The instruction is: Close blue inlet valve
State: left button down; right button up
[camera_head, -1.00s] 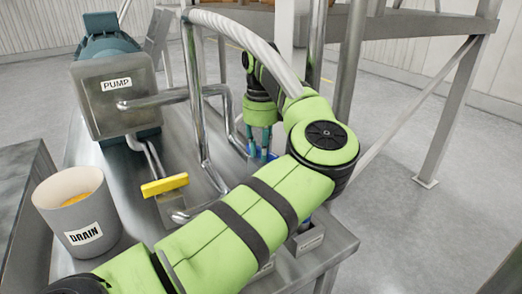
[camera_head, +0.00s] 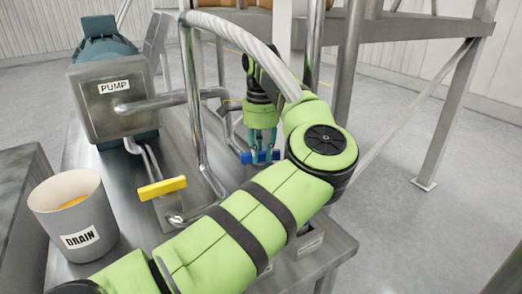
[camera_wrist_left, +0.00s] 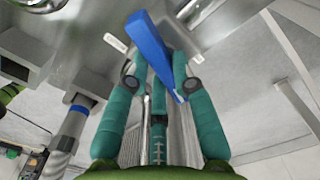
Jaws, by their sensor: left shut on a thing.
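The blue inlet valve's handle (camera_head: 246,157) shows at the far side of the metal table, beyond my left arm. My left gripper (camera_head: 261,151) points down onto it, with its teal fingers at the handle. In the left wrist view the long blue handle (camera_wrist_left: 148,36) passes between the fingertips of my left gripper (camera_wrist_left: 158,62), and the gripper is shut on it. The valve body beneath the handle is hidden in the head view. My right gripper is not in view.
A yellow valve handle (camera_head: 162,188) stands nearer on the table. The pump box (camera_head: 113,105), bent steel pipes (camera_head: 196,100) and a drain bucket (camera_head: 82,240) are at the left. My left arm crosses the front. Open floor (camera_head: 400,140) lies to the right.

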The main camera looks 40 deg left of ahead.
aim_at(261, 153)
pick_arm(q)
jog(key=shift+n, duration=1.8)
jog(key=c, duration=1)
grip_release()
jog(key=shift+c, duration=0.2)
notch_tip(261, 153, up, 12)
